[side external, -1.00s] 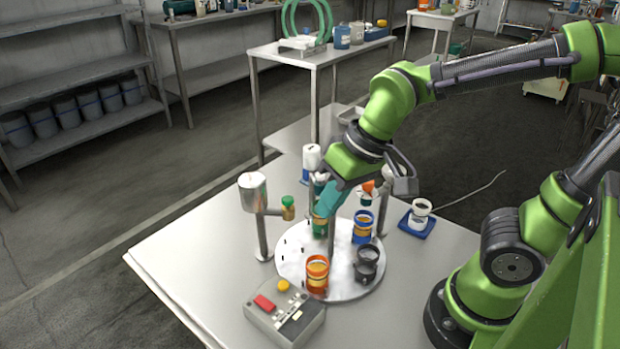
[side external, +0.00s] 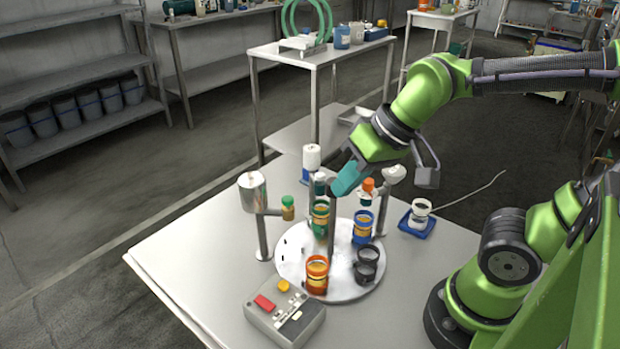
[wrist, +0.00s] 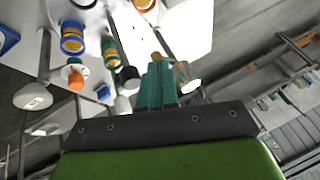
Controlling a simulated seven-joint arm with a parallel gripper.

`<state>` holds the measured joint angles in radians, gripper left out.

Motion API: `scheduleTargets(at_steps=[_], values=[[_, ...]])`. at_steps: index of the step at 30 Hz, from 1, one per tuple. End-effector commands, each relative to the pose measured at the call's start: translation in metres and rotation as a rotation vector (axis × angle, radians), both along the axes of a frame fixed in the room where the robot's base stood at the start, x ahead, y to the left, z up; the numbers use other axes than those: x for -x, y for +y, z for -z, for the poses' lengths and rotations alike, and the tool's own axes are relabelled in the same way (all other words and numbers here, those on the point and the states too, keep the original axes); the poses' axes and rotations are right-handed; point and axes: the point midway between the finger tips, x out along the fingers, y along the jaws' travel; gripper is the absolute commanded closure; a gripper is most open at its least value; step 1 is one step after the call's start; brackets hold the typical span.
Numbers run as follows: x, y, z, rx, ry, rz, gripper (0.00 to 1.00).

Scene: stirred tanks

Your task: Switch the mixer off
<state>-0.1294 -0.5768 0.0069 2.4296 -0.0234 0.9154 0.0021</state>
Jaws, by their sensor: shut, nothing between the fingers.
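A grey control box (side external: 285,313) sits at the table's front edge, with a red rocker or button (side external: 264,303) and a round yellow button (side external: 283,286) on top. Whether the red part is pressed cannot be told. A white round plate (side external: 292,262) behind it carries jars with orange (side external: 317,274), blue (side external: 362,228) and green (side external: 320,216) rings and a dark empty holder (side external: 366,266). My gripper (side external: 340,190), with teal fingers, is shut and empty above the plate's far side, well away from the box. Its fingers show in the wrist view (wrist: 157,75).
A silver cylinder on a post (side external: 253,192) stands left of the plate. A central post (side external: 331,225) rises from the plate near my fingers. A white-topped bottle (side external: 312,157) stands behind, and a white cup on a blue base (side external: 417,222) to the right. The table's left front is bare.

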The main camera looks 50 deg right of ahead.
Motion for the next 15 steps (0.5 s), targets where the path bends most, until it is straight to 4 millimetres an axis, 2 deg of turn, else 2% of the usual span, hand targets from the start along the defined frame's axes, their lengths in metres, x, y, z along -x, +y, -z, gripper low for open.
scheduleTargets(at_steps=[6,15], values=[[-0.028,0.054,0.013,0.075,0.175,-0.167,1.0],[-0.055,0.129,0.037,0.212,0.373,-0.291,1.0]])
